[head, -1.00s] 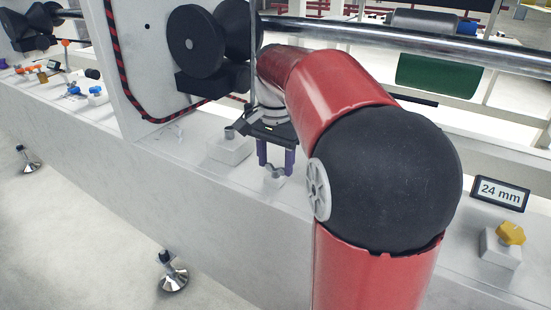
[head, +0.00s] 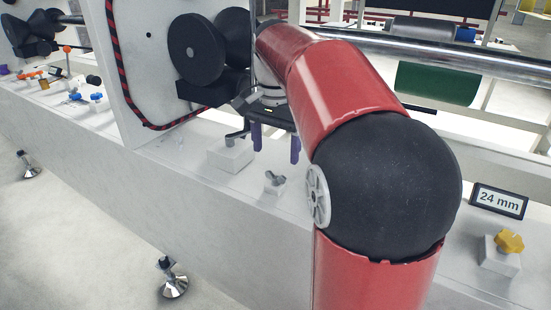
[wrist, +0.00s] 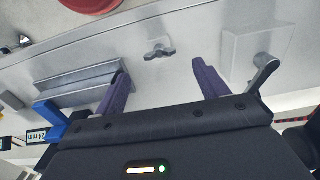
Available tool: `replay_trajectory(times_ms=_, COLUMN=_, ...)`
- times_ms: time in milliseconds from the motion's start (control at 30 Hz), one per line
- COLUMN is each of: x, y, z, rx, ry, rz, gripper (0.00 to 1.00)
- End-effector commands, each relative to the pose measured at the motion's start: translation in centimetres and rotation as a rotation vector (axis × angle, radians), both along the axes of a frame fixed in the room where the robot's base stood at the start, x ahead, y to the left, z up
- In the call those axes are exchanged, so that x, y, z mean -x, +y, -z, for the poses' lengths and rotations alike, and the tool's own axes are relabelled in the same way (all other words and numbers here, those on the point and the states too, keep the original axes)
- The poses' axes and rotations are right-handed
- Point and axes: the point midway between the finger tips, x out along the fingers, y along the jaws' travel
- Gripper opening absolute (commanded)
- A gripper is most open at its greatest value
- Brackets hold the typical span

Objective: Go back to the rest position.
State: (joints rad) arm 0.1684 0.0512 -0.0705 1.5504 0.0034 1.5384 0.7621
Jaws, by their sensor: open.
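My gripper (head: 275,143) hangs above the pale machine ledge in the head view, its two purple fingers apart with nothing between them. In the wrist view my gripper (wrist: 163,84) also shows open and empty. A small grey wing nut (head: 274,181) sits on a white block below the fingers, clear of them. It also shows in the wrist view (wrist: 160,51), beyond the gap between the fingertips. My red and black arm covers part of the ledge in the head view.
A grey lever (head: 237,135) on a white block (head: 230,155) stands just left of the gripper. Black rollers (head: 195,48) are close behind it. A yellow knob (head: 510,242) and a "24 mm" sign (head: 499,201) are at right. A blue part (wrist: 50,118) shows in the wrist view.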

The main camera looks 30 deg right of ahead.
Motion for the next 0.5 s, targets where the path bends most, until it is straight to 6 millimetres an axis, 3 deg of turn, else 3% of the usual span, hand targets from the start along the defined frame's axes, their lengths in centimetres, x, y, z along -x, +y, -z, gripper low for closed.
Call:
replay_trajectory(times_ms=200, x=0.0, y=0.0, z=-2.0, rx=0.0, ry=0.001, rz=0.0, gripper=0.73)
replay_trajectory(times_ms=500, x=0.0, y=0.0, z=-2.1, rx=0.0, ry=0.001, rz=0.0, gripper=0.73)
